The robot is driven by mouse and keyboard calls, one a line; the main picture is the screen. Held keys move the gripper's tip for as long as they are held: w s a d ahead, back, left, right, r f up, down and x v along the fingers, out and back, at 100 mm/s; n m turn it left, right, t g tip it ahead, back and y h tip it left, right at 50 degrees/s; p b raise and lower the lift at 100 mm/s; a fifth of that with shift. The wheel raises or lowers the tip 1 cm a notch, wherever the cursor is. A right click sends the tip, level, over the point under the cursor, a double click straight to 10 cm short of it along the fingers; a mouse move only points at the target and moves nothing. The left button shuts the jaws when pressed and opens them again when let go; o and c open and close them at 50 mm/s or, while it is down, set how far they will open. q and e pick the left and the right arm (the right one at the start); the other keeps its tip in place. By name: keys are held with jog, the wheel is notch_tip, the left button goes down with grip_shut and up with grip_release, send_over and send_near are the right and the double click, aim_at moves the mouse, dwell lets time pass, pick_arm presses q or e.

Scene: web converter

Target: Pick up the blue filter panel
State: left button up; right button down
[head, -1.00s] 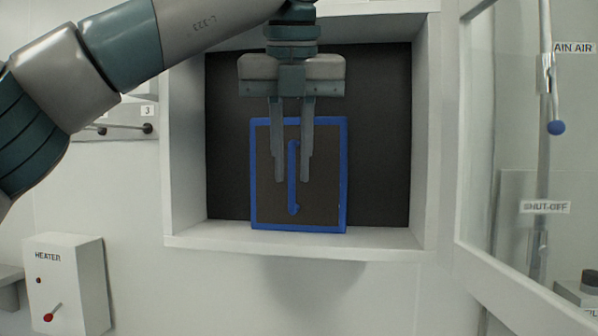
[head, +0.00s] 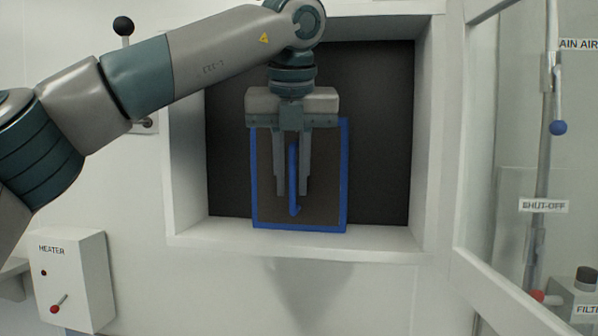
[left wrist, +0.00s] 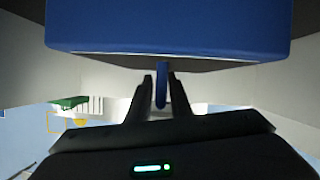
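The blue filter panel (head: 343,180) is a blue rectangular frame with a dark middle and an upright blue handle (head: 294,205). It stands upright in the white wall recess, its lower edge at the sill. In the left wrist view the panel's blue edge (left wrist: 170,28) fills the top, and the handle (left wrist: 161,90) hangs between my fingers. My left gripper (head: 292,192) points down in front of the panel, one finger on each side of the handle. The fingers look apart from the handle, with narrow gaps. The gripper body covers part of the panel's top edge. My right gripper is not in view.
A clear door with a white frame (head: 500,275) stands open at the right. A heater box (head: 75,285) is at lower left, and a black-knobbed lever (head: 123,26) at upper left.

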pick_arm(q)
jog(key=shift+d, duration=0.1)
grip_shut()
jog(key=shift+r, duration=0.1)
dwell(0.3)
jog(key=shift+r+b, duration=0.55)
jog(key=shift+b, duration=0.05)
jog(key=s+b, duration=0.2)
jog(key=s, duration=0.2)
jog(key=s+b, duration=0.3)
jog(key=shift+s+f+b, duration=0.2)
jog(key=shift+s+b, duration=0.1)
jog(key=shift+s, duration=0.05)
jog(key=s+b, duration=0.4)
jog(key=s, duration=0.6)
jog(key=shift+s+r, duration=0.15)
jog(key=shift+r, duration=0.2)
